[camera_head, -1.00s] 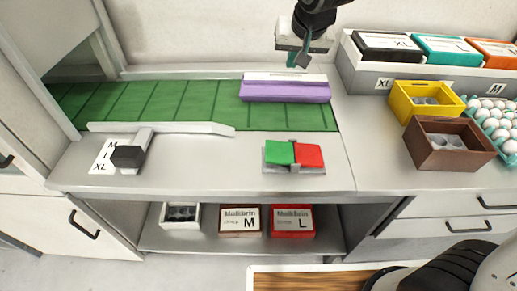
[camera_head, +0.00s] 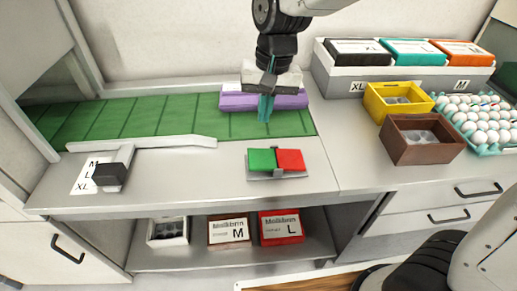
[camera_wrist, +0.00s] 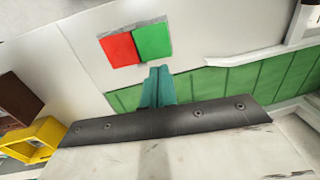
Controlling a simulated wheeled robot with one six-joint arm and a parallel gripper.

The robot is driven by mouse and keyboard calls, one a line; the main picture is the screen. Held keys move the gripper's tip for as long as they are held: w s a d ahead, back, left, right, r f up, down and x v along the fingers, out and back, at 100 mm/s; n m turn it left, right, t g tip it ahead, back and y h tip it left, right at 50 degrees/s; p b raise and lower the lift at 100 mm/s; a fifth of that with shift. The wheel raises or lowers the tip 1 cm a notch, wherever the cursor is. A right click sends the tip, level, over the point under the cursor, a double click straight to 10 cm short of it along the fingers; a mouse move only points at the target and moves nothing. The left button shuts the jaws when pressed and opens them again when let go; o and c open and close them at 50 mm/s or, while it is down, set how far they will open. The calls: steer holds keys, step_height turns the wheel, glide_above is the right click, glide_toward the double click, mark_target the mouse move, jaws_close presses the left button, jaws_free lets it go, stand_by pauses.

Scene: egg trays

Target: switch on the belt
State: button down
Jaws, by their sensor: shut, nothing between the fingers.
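The belt (camera_head: 150,117) is a green surface with dark cross lines at the back of the counter. In front of its right end is a switch plate with a green button (camera_head: 262,160) and a red button (camera_head: 290,160). The wrist view shows the green button (camera_wrist: 152,41) on the right and the red one (camera_wrist: 119,50) on the left. My gripper (camera_head: 266,112) points down over the belt's right end, in front of the purple carton (camera_head: 235,102). Its teal fingers (camera_wrist: 158,75) are together and empty, apart from the buttons.
A black-knobbed lever (camera_head: 110,174) by a size label and a pale guide bar (camera_head: 185,142) lie to the left. Yellow (camera_head: 397,113) and brown (camera_head: 400,155) boxes and an egg tray (camera_head: 468,140) stand to the right. The counter around the switch plate is clear.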

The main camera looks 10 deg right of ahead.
mark_target(256, 158)
steer(key=f, duration=0.4)
steer(key=a+f, duration=0.1)
steer(key=f, duration=0.7)
steer(key=shift+a+f, duration=0.15)
steer(key=shift+a, duration=0.1)
